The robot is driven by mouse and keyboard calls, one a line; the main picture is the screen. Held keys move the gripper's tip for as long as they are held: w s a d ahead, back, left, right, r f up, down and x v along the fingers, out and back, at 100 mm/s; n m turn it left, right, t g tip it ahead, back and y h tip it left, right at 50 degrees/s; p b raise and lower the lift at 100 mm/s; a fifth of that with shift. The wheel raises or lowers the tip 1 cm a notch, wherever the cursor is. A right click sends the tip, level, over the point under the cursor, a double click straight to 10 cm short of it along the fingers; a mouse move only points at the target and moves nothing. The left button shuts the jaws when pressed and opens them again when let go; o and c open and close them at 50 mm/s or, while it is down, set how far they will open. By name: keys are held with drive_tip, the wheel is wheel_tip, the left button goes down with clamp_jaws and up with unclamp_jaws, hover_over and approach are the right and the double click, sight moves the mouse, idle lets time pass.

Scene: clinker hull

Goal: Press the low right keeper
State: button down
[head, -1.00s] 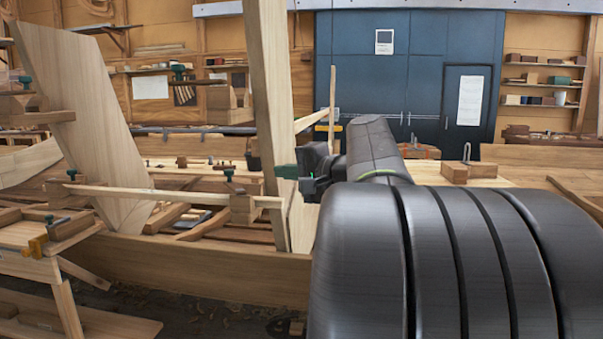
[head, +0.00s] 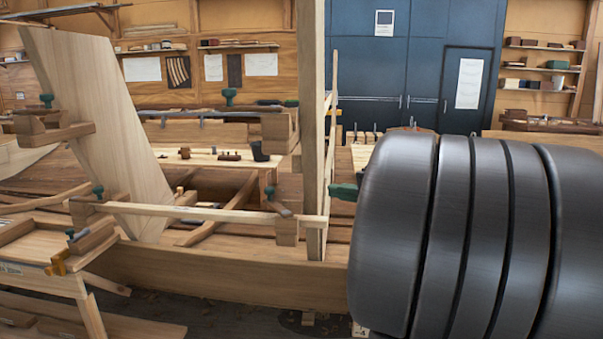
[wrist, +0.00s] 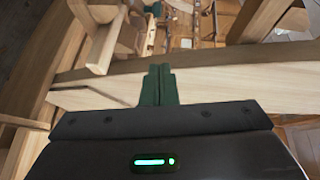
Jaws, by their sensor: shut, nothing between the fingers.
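My gripper shows green fingertips (head: 343,191) right of the post in the head view, apart from the keeper in the picture. My arm hides the rest of the gripper. In the wrist view the green fingers (wrist: 158,85) are together and empty, in front of a wide plank edge (wrist: 220,75). I cannot pick out the low right keeper in the wrist view.
A higher right keeper (head: 279,130) sits above, left of the post. Left keepers flank a slanted board (head: 110,130). A small bench (head: 40,275) stands front left. The hull plank (head: 210,275) runs along the front. Dark floor shows below it.

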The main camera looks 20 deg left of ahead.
sight(305, 185)
drive_tip(key=shift+d, duration=0.2)
drive_tip(key=p+x, duration=0.2)
drive_tip(key=x, duration=0.8)
drive_tip(key=shift+a+r, duration=0.1)
drive_tip(key=shift+s+a+f+p, duration=0.1)
drive_tip(key=shift+s+a+p, duration=0.2)
drive_tip(key=shift+a, duration=0.25)
drive_tip(key=shift+s+a+f+p, duration=0.2)
drive_tip(key=shift+a+p, duration=0.1)
drive_tip(key=shift+a, duration=0.25)
drive_tip(key=shift+s+a, duration=0.25)
drive_tip(key=shift+a, duration=0.05)
drive_tip(key=shift+s+a+f, duration=0.1)
drive_tip(key=shift+a+f, duration=0.05)
drive_tip(key=shift+a, duration=0.2)
